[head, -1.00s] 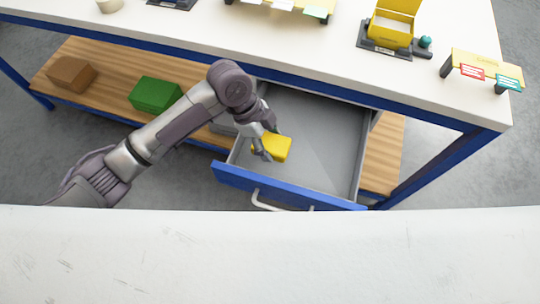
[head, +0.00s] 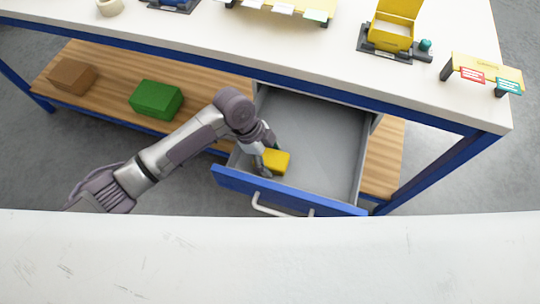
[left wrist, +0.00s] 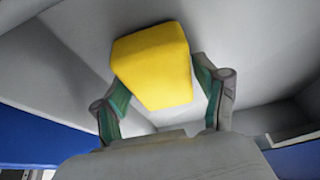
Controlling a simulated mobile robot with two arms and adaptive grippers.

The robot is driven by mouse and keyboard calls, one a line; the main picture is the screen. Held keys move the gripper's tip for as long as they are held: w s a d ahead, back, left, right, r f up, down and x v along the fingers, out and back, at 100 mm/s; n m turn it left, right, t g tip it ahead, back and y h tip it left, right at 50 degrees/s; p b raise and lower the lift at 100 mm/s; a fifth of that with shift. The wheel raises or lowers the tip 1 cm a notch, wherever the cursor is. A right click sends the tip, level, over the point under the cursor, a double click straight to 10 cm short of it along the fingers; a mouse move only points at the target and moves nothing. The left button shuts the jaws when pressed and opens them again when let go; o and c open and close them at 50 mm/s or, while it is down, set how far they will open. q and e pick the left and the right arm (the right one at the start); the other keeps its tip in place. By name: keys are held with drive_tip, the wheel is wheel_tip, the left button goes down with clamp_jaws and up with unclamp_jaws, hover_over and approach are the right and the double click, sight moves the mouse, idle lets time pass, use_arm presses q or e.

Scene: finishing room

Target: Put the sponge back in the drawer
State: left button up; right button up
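The yellow sponge (head: 277,161) is inside the open drawer (head: 318,150), near its front left corner. My left gripper (head: 268,158) reaches down into the drawer from the left and is shut on the sponge. In the left wrist view the sponge (left wrist: 155,66) sits between the two fingertips, with one finger at each side. Whether its underside touches the drawer floor cannot be told. The rest of the drawer floor is bare. My right gripper is not in view.
The drawer's blue front (head: 285,190) with its handle faces me under the white workbench top (head: 200,38). A green box (head: 156,98) and a brown block (head: 73,77) stand on the wooden lower shelf. A yellow open box (head: 391,36) and a sign rack (head: 484,73) stand on the bench.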

use_arm(q)
drive_tip(key=shift+o, duration=0.5)
drive_tip(key=shift+r, duration=0.25)
drive_tip(key=v, duration=1)
drive_tip(key=shift+a+r, duration=0.1)
drive_tip(key=shift+r, duration=0.1)
drive_tip(key=shift+w+a+r, duration=0.1)
drive_tip(key=shift+a+r, duration=0.15)
drive_tip(key=shift+r, duration=0.4)
